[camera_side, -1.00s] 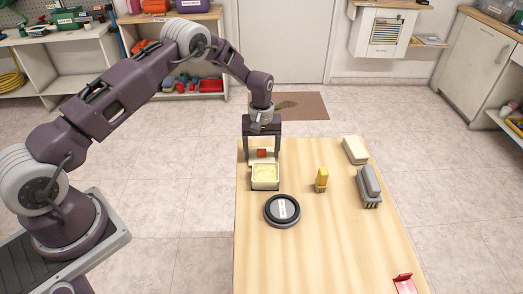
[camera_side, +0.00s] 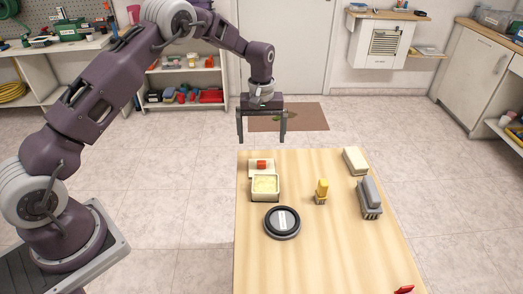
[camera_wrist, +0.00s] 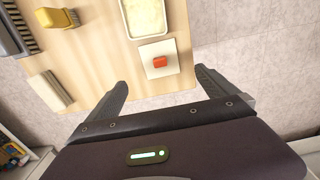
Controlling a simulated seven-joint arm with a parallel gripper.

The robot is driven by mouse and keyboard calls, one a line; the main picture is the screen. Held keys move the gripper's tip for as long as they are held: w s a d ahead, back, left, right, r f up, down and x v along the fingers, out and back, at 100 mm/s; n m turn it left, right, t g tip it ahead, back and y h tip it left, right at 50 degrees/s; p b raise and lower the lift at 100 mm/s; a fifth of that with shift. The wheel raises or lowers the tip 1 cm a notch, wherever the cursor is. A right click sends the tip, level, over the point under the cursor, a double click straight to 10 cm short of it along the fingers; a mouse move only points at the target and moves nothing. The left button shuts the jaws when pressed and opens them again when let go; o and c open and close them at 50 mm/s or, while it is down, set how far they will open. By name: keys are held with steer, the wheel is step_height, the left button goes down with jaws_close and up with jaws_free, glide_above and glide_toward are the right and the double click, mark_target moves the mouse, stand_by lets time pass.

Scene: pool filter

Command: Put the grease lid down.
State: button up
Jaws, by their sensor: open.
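The grease lid (camera_side: 256,171), a white square plate with a red knob, lies on the wooden table behind the tub of pale yellow grease (camera_side: 265,187). The lid also shows in the wrist view (camera_wrist: 150,50), near the table edge, with the grease tub (camera_wrist: 146,15) beyond it. My gripper (camera_side: 261,140) is open and empty, raised above and behind the lid at the table's far edge. In the wrist view its two fingers (camera_wrist: 161,80) are spread wide, with the lid ahead of and between them, not touching.
A black round cover (camera_side: 282,237) with a white label lies in front of the tub. A yellow-handled brush (camera_side: 321,189), a grey brush (camera_side: 370,193) and a cream block (camera_side: 355,159) are to the right. A red item (camera_side: 404,289) is at the front.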

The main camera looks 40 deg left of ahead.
steer(key=s+d+r+m+t, duration=0.1)
steer(key=s+d+r+m, duration=0.1)
steer(key=s+r, duration=0.7)
steer(key=s+d+r+m+t, duration=0.2)
steer(key=s+r, duration=0.3)
steer(key=r, duration=0.9)
steer(key=s+d+m+t, duration=0.2)
steer(key=s+m, duration=0.3)
steer(key=s, duration=1.7)
steer(key=shift+s+r+t, duration=0.25)
steer(key=shift+s+t, duration=0.05)
steer(key=shift+s, duration=0.05)
